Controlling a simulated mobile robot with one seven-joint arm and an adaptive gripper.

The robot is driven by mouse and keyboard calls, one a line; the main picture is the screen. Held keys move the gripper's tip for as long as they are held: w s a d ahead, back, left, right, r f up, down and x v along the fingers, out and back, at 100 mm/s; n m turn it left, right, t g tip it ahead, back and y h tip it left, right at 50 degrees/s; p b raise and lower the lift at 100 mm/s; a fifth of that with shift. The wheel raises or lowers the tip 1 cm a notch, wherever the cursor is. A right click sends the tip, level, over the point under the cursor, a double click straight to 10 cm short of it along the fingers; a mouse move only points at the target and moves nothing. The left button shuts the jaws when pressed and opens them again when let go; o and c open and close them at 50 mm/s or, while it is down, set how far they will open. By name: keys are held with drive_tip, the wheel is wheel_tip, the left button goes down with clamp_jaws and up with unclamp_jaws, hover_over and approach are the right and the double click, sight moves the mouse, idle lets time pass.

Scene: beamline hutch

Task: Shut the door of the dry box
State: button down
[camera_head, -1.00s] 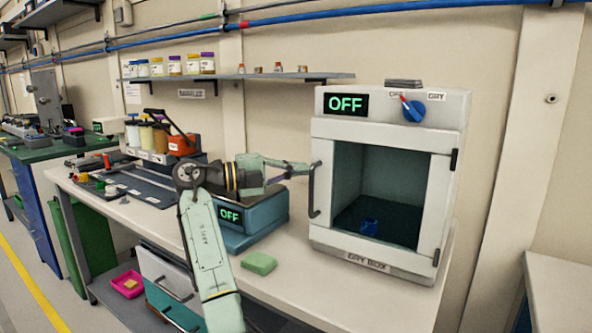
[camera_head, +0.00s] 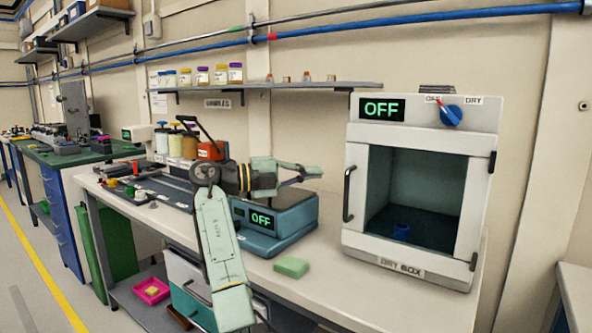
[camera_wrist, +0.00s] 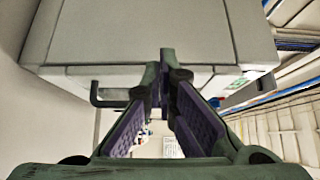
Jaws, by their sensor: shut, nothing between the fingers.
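The dry box (camera_head: 470,135) is a white cabinet at the right of the bench in the head view. Its door (camera_head: 467,205) has a white frame around a large window, with hinges on the right and a black handle (camera_head: 348,194) on the left. The door looks flush with the box front; a small gap cannot be ruled out. My gripper (camera_head: 318,174) is shut and empty, left of the handle and apart from it. In the wrist view, my gripper (camera_wrist: 167,58) points towards the box (camera_wrist: 150,30), with the handle (camera_wrist: 97,95) left of the fingers.
A teal instrument (camera_head: 285,222) reading OFF sits below my gripper. A green block (camera_head: 291,267) lies on the bench (camera_head: 335,290). A shelf with jars (camera_head: 290,86) runs along the wall.

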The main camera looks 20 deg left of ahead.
drive_tip(key=w+a+p, duration=0.1)
drive_tip(key=a+p, duration=0.1)
drive_tip(key=p, duration=0.1)
drive_tip(key=w+a+p, duration=0.2)
drive_tip(key=p, duration=0.1)
drive_tip(key=shift+a, duration=0.15)
